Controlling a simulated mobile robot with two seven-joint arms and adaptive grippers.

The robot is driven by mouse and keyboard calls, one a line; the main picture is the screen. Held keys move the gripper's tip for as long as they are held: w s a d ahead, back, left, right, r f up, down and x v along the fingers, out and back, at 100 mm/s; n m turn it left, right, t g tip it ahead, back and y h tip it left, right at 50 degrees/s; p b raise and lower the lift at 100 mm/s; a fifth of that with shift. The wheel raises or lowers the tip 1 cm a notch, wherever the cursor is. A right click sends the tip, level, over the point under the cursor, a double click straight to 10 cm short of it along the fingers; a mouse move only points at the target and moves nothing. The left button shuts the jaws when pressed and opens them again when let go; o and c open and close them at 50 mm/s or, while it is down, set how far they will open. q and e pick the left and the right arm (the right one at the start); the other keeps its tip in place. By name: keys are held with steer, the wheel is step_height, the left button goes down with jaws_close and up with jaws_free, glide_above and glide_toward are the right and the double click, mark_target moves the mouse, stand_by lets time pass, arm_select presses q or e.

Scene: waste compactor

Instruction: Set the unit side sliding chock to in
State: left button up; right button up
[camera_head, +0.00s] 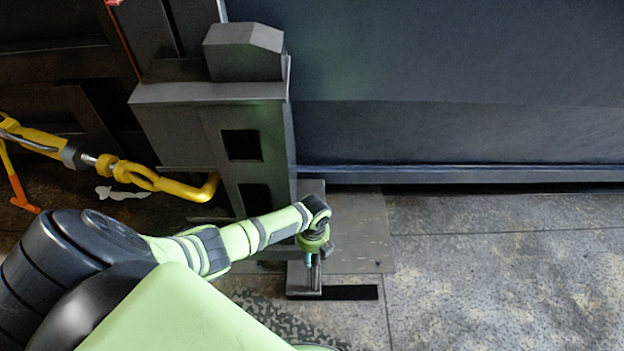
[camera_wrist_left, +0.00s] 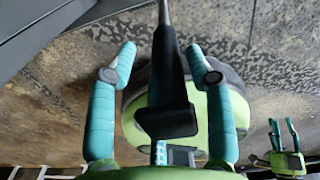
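The sliding chock appears to be the grey metal piece (camera_head: 298,279) low at the foot of the compactor's post, partly hidden by my left gripper. My left gripper (camera_head: 314,270) points down over it. In the left wrist view, the teal fingers of my left gripper (camera_wrist_left: 160,62) are spread wide. A dark bar with a blocky end (camera_wrist_left: 168,92) shows between them, with gaps on both sides; I cannot tell how deep it sits. My right gripper (camera_wrist_left: 284,134) shows small at the right of the wrist view, its fingers apart and apparently empty.
A grey post (camera_head: 215,130) with square openings rises behind the gripper. A large dark blue container wall (camera_head: 450,90) fills the back right. A yellow hooked bar (camera_head: 170,187) is at the left. The worn floor (camera_head: 500,260) at the right is clear.

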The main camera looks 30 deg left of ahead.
arm_select(q)
step_height(320, 180, up, 12)
stand_by(0.6)
